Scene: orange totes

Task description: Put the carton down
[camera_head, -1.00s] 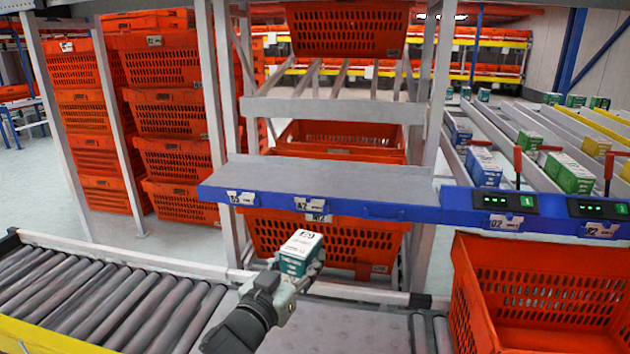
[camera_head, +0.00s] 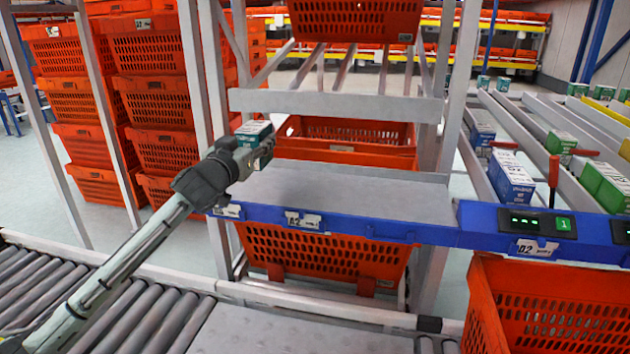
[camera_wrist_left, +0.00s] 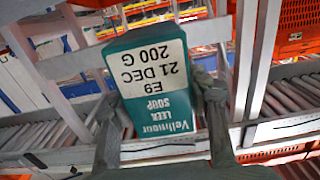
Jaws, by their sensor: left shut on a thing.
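My left gripper (camera_head: 236,158) comes in from the left and is shut on a white and teal carton (camera_head: 255,132). The carton is held above the left end of the grey shelf (camera_head: 350,190) with the blue front edge. In the left wrist view the carton (camera_wrist_left: 150,80) sits between the two fingers (camera_wrist_left: 160,105). Its label shows upside down and reads "Vellmoor Leek Soup", "200 G", "21 DEC" and "E9". Whether its underside touches anything is hidden by the gripper. My right gripper is not in view.
The grey shelf top is bare. An orange tote (camera_head: 345,140) stands behind it and another (camera_head: 320,250) below. A roller conveyor (camera_head: 130,300) runs in front. An orange tote (camera_head: 560,310) stands at right. Lanes at right hold a blue carton (camera_head: 512,178) and green cartons (camera_head: 605,183).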

